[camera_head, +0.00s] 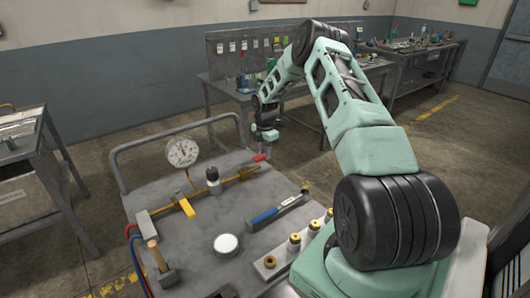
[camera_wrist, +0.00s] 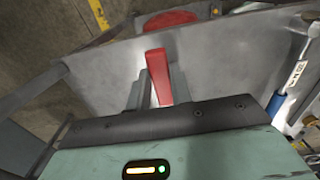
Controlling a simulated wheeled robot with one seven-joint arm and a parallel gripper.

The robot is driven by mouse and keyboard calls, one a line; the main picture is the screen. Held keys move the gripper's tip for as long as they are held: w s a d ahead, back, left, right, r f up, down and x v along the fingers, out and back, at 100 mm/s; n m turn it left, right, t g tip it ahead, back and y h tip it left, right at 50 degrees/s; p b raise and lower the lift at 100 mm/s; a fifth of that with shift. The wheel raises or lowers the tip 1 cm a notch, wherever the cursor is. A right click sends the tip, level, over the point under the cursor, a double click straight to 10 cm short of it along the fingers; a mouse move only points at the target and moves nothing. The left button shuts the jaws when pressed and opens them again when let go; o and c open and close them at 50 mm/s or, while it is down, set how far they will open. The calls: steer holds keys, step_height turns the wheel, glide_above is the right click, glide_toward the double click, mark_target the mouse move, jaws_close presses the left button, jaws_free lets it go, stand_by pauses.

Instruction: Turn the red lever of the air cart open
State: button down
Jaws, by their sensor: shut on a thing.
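The air cart (camera_head: 215,255) is a grey-topped cart with a brass pipe (camera_head: 228,183) fixed along it. The red lever (camera_head: 260,158) is at the far right end of the pipe, and only a small part shows in the head view. My gripper (camera_head: 266,149) reaches down onto it from above. In the wrist view the red lever (camera_wrist: 158,75) stands between the fingers of my gripper (camera_wrist: 158,92), which are shut on it. The pipe end under the lever is hidden in the wrist view.
A pressure gauge (camera_head: 182,152) and a yellow handle (camera_head: 186,206) are on the pipe. A blue-handled tool (camera_head: 275,212), a hammer (camera_head: 160,265), a round white-topped item (camera_head: 225,244) and several brass fittings lie on the cart. A rail (camera_head: 180,130) edges its far side. Workbenches stand behind.

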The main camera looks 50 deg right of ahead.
steer(key=c, duration=1.2)
jaws_free()
steer(key=shift+w, duration=0.1)
steer(key=shift+c, duration=0.2)
steer(key=shift+r, duration=0.1)
step_height(320, 180, up, 17)
steer(key=b, duration=0.3)
steer(key=shift+r, duration=0.15)
